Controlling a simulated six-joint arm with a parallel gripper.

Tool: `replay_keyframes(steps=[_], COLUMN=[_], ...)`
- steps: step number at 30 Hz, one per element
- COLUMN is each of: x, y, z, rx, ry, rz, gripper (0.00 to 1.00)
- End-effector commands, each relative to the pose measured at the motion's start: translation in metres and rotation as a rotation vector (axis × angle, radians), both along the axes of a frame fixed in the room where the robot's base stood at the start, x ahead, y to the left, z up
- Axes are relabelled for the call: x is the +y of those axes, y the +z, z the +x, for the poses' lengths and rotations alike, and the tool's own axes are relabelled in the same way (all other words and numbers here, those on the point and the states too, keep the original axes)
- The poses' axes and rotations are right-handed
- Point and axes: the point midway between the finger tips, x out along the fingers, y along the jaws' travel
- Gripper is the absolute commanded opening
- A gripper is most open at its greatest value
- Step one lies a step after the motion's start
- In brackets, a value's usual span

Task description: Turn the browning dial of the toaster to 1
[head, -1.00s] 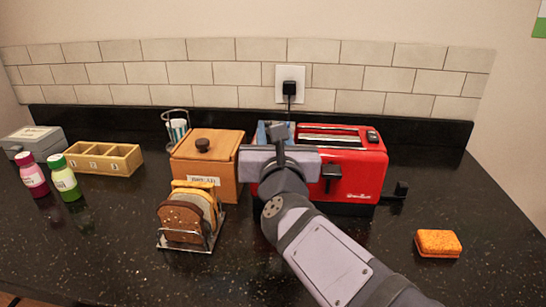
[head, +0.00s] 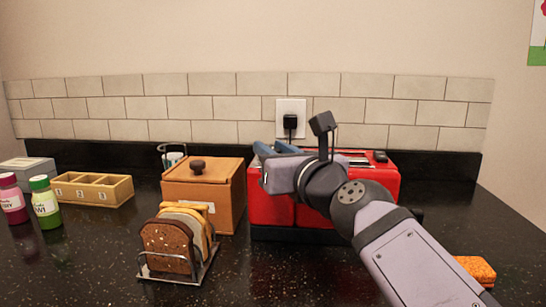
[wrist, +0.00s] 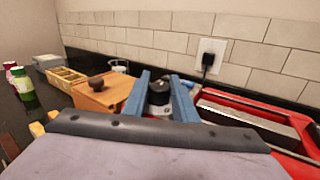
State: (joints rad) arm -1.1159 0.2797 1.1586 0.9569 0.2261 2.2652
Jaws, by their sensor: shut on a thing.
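The red toaster (head: 270,210) stands near the back wall, partly hidden in the head view by my arm. In the wrist view its slot (wrist: 240,115) shows at the right. A round black dial (wrist: 160,92) with a pale area beside it sits between the two blue fingers of my gripper (wrist: 163,84). The jaws are shut on this dial. The head view shows the blue fingers of my gripper (head: 278,148) over the toaster's left top end. The dial itself is hidden there, and its numbers cannot be read.
A wooden box (head: 205,190) stands close left of the toaster, with a bread rack (head: 178,250) in front. Bottles (head: 45,205) and a divided wooden tray (head: 95,188) are farther left. An orange sponge (head: 475,268) lies at the right. A black plug (head: 290,122) is in the wall socket.

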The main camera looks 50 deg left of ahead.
Motion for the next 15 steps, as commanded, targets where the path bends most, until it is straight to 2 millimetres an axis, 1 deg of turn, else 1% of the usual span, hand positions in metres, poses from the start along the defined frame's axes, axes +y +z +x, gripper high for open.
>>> replay_keyframes(steps=[9, 10, 12, 15], x=[-0.0002, -0.0002, -0.0002, -0.0002], y=[0.0005, 0.0005, 0.0003, 0.0001], z=[0.0001, 0.0001, 0.0001, 0.0], rx=[-0.001, -0.001, -0.001, -0.001], ry=[0.001, 0.0, 0.0, 0.0], rz=[0.0, 0.0, 0.0, 0.0], gripper=[0.03, 0.28, 0.44, 0.44])
